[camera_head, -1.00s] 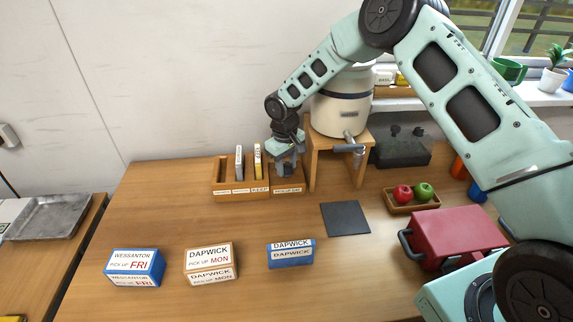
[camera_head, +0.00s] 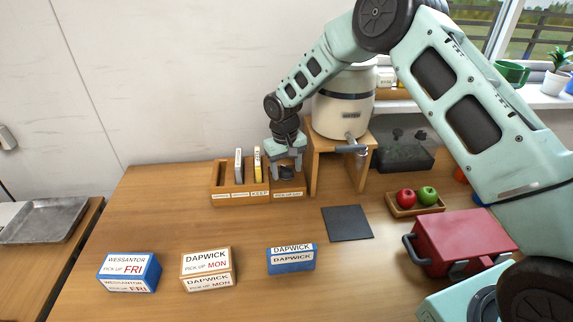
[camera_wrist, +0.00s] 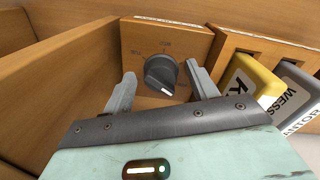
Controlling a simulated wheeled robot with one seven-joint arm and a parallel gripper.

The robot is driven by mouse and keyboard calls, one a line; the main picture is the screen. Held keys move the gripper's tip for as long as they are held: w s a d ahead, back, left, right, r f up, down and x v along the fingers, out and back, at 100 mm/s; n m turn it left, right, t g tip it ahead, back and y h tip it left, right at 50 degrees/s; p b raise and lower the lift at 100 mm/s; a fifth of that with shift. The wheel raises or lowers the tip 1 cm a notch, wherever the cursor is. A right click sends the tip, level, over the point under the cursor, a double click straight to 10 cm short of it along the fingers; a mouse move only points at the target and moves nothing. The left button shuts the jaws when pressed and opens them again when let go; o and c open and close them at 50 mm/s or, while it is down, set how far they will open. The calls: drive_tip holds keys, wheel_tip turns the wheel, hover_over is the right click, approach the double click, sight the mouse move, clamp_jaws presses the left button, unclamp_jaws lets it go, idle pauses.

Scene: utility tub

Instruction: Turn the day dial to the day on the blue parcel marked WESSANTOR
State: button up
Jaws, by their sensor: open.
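The blue parcel (camera_head: 129,272) at front left of the table is marked WESSANTOR, PICK UP FRI. The dark round day dial (camera_wrist: 161,75) sits on a wooden panel in the wrist view; its white mark points down and slightly right. In the head view the dial (camera_head: 287,173) shows below my gripper (camera_head: 287,157). My gripper (camera_wrist: 160,72) is open, with one finger on either side of the dial. I cannot tell whether the fingers touch it.
A tan parcel (camera_head: 208,269) reads DAPWICK MON; a blue parcel (camera_head: 291,259) reads DAPWICK. A wooden rack (camera_head: 232,192) with upright yellow and grey items adjoins the dial. A wooden stand (camera_head: 314,170) carries a cream urn (camera_head: 341,105) close by. A red case (camera_head: 462,238) stands at right.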

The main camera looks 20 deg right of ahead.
sight(284, 172)
wheel_tip(284, 172, up, 17)
drive_tip(key=b, duration=0.4)
drive_tip(key=shift+a+r, duration=0.2)
drive_tip(key=shift+a, duration=0.25)
drive_tip(key=shift+s, duration=0.1)
drive_tip(key=s+a+r+n, duration=0.1)
drive_tip(key=s+a, duration=0.2)
drive_tip(key=s, duration=0.3)
drive_tip(key=s+a+n+y, duration=0.1)
drive_tip(key=s+a, duration=0.2)
drive_tip(key=s, duration=0.3)
drive_tip(key=s+a+r+n, duration=0.1)
drive_tip(key=s+a, duration=0.2)
drive_tip(key=s, duration=0.3)
drive_tip(key=s+d+f+n, duration=0.1)
drive_tip(key=s+f, duration=0.1)
drive_tip(key=s, duration=0.9)
drive_tip(key=s+d+f+n, duration=0.2)
drive_tip(key=s, duration=0.9)
drive_tip(key=shift+s+d+f, duration=0.25)
drive_tip(key=shift+d, duration=0.1)
